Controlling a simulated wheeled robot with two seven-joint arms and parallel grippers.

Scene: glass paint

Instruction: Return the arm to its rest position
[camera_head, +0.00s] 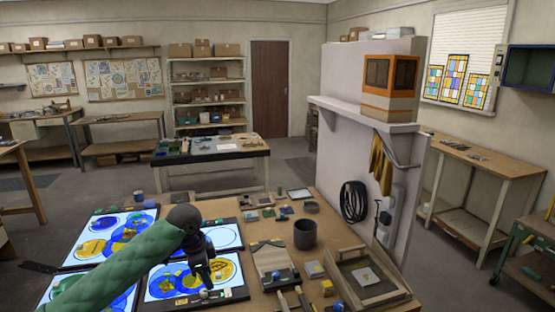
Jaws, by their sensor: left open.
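My left arm, in a green quilted sleeve, comes in from the lower left of the head view. Its dark left gripper (206,278) points down over the lower right lit panel (163,272), which bears yellow and blue painted glass. The gripper is open, but its fingertips are small and dark against the panel. I cannot tell whether they touch anything. The arm hides parts of the lit panels. My right gripper is not in view.
The workbench (232,302) holds other lit panels (103,228), a dark cup (305,234), a wooden frame (386,291), a board and small tools. A white partition (372,110) rises at the bench's right side. The air above the bench is clear.

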